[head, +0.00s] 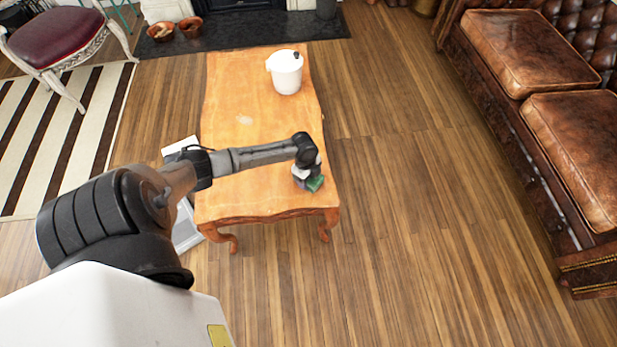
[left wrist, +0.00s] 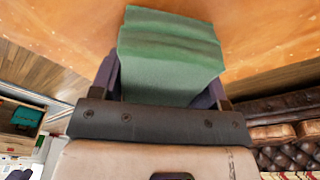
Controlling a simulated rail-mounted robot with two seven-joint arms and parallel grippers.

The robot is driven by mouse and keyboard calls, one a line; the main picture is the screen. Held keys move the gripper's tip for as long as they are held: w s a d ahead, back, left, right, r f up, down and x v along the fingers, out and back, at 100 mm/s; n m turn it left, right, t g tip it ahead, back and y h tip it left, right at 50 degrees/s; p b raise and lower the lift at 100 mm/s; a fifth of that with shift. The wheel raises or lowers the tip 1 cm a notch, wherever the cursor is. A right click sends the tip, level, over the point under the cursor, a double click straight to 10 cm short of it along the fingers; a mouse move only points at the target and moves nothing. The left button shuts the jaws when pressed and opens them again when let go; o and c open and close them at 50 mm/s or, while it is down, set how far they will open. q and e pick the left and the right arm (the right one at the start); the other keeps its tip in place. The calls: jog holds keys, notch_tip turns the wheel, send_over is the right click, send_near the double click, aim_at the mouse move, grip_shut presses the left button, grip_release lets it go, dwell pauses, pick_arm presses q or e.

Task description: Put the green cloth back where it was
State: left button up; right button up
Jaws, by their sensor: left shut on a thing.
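The green cloth (head: 315,184) is a small folded piece at the near right end of the wooden table (head: 225,150). My left gripper (head: 309,179) is over that corner of the table and shut on the cloth. In the left wrist view the folded cloth (left wrist: 170,55) sticks out between the fingers (left wrist: 165,92), with the orange-brown tabletop (left wrist: 60,30) behind it. I cannot tell whether the cloth touches the tabletop. My right gripper is not in view.
A white lidded pot (head: 286,75) stands at the far end of the table. A brown leather sofa (head: 530,60) is on the right and a red-seated chair (head: 58,38) at the far left. Wooden floor between table and sofa is clear.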

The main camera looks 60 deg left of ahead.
pick_arm(q)
jog(key=shift+w+a+f, duration=0.1)
jog(key=o, duration=0.9)
